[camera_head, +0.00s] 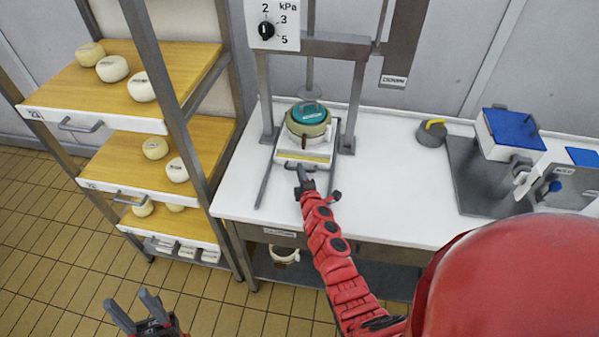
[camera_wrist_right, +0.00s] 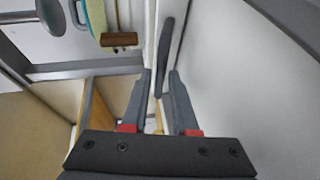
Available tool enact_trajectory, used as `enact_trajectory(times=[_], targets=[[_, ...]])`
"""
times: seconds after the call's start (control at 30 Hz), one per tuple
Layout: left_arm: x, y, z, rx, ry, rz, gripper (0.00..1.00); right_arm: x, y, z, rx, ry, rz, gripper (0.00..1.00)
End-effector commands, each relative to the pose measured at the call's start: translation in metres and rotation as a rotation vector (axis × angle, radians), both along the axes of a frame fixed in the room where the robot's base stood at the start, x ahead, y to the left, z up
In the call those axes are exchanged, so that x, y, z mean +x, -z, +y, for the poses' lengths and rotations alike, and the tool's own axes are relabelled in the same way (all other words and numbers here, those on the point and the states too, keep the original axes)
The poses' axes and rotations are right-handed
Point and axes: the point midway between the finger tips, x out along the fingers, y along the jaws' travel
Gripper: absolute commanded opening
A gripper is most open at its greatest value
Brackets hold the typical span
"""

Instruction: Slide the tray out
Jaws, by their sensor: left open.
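A white tray with a yellowish front edge (camera_head: 318,158) sits between the posts of the press on the white table. A round mould with a teal lid (camera_head: 308,112) stands on it. The tray's dark handle (camera_wrist_right: 165,55) shows in the right wrist view, between or just beyond the fingertips. My right gripper (camera_head: 303,174) is at the tray's front; the wrist view shows its fingers (camera_wrist_right: 161,90) apart, with gaps beside the handle. Whether a finger touches the handle is unclear. My left gripper (camera_head: 136,303) is open and empty, low over the floor at the lower left.
A shelf rack (camera_head: 140,86) with cheeses on wooden boards stands left of the table. A grey weight with a yellow handle (camera_head: 432,132) and blue-topped equipment (camera_head: 513,130) are at the right. The white tabletop (camera_head: 385,190) right of the press is clear.

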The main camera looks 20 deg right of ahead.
Motion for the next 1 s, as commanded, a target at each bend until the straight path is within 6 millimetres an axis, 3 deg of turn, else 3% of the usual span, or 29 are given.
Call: enact_trajectory(times=[0.2,0.5,0.7,1.0], targets=[[0.0,0.01,0.0,0.0,0.0,0.0,0.5,0.016,0.005,-0.004,0.002,0.002,0.001,0.27],[0.0,0.009,0.0,0.0,0.0,0.0,0.5,0.018,0.004,-0.003,0.0,0.0,0.001,0.27],[0.0,0.009,0.0,0.0,0.0,0.0,0.5,0.018,0.004,-0.003,0.0,0.0,0.001,0.0],[0.0,0.009,0.0,0.0,0.0,0.0,0.5,0.018,0.004,-0.003,0.0,0.0,0.001,0.0]])
